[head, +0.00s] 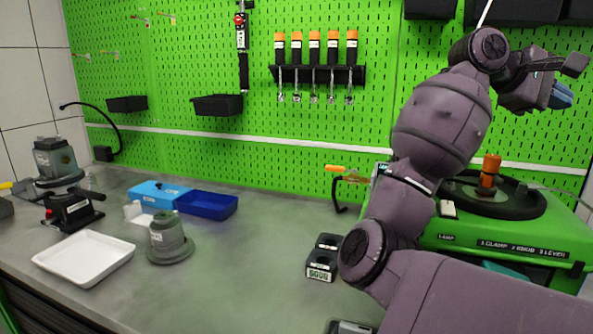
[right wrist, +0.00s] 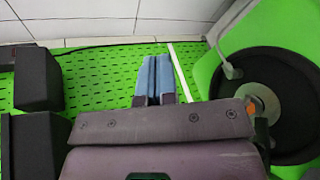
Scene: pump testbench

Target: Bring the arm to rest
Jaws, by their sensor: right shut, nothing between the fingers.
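My right arm rises from the lower right of the head view and bends at the top. My right gripper (head: 562,96) is at the upper right, in front of the green pegboard and above the green test bench (head: 540,240). In the right wrist view its blue fingers (right wrist: 155,80) lie side by side, shut with nothing between them. The bench's black round plate (right wrist: 265,95) shows to the right of the fingers, apart from them. My left gripper is not in view.
Black bins (right wrist: 38,78) hang on the pegboard (head: 330,130) near the right gripper. Orange-handled tools (head: 315,50) hang in a rack. A white tray (head: 84,258), a grey pump part (head: 168,240), a blue bin (head: 207,205) and a black-and-white device (head: 323,258) stand on the grey worktop.

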